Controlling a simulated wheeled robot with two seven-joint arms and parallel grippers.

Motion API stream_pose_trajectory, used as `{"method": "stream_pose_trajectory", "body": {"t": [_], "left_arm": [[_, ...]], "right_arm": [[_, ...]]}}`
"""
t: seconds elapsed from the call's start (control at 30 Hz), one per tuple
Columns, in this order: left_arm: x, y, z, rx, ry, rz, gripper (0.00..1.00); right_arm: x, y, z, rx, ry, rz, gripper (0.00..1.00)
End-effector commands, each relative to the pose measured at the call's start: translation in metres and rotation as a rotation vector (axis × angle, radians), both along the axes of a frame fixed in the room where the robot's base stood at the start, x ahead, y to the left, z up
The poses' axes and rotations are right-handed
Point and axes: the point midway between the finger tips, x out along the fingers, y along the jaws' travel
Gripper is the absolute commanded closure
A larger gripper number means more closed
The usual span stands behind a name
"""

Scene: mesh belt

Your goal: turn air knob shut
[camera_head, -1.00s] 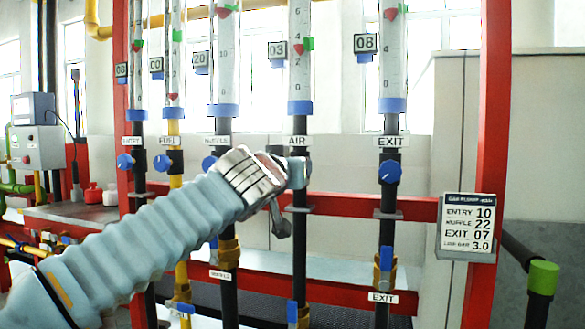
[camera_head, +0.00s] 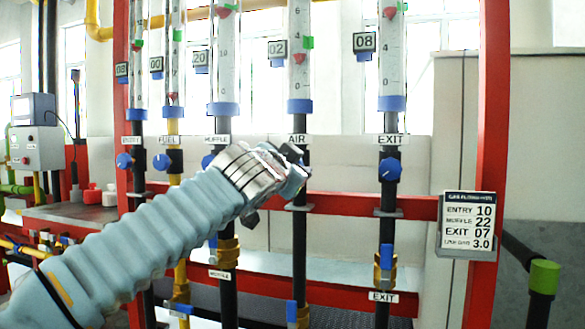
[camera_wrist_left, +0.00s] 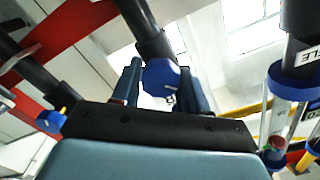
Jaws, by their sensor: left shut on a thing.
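The AIR line's flow tube (camera_head: 298,60) stands in the middle of the head view, with an AIR label (camera_head: 297,139) under it and a tag that reads 02. Its red float sits low in the tube. My left gripper (camera_head: 296,168) is at the AIR pipe just below the label and covers the knob there. In the left wrist view a blue knob (camera_wrist_left: 161,77) is between the two fingers of my left gripper (camera_wrist_left: 163,88), which is shut on it. My right gripper is not in view.
Blue knobs on the ENTRY (camera_head: 124,161), FUEL (camera_head: 162,162) and EXIT (camera_head: 390,169) pipes stand to either side. A red frame post (camera_head: 490,120) carries a sign (camera_head: 467,227) at the right. A red crossbar runs behind the pipes.

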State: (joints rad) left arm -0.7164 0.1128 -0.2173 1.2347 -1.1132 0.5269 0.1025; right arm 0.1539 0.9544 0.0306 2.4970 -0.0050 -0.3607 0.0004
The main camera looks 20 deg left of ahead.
Motion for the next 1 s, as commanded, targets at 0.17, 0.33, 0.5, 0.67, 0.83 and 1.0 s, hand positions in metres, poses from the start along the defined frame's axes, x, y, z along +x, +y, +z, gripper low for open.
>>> {"method": "stream_pose_trajectory", "body": {"t": [0.17,0.33,0.5,0.67,0.83,1.0], "left_arm": [[0.0,0.0,0.0,0.168,-0.006,0.001,0.87],[0.0,-0.001,0.0,0.327,-0.011,-0.001,0.87],[0.0,-0.001,0.0,0.473,-0.016,-0.002,0.87],[0.0,-0.001,-0.001,0.588,-0.019,-0.001,0.87],[0.0,-0.002,-0.001,0.675,-0.023,-0.002,0.87],[0.0,-0.001,-0.001,0.729,-0.024,-0.001,0.87]], "right_arm": [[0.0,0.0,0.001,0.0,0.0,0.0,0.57],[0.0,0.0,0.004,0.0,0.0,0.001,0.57],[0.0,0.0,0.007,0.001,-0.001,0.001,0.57],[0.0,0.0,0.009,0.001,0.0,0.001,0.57],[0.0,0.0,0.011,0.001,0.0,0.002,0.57],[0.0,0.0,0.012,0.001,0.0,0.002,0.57]]}}
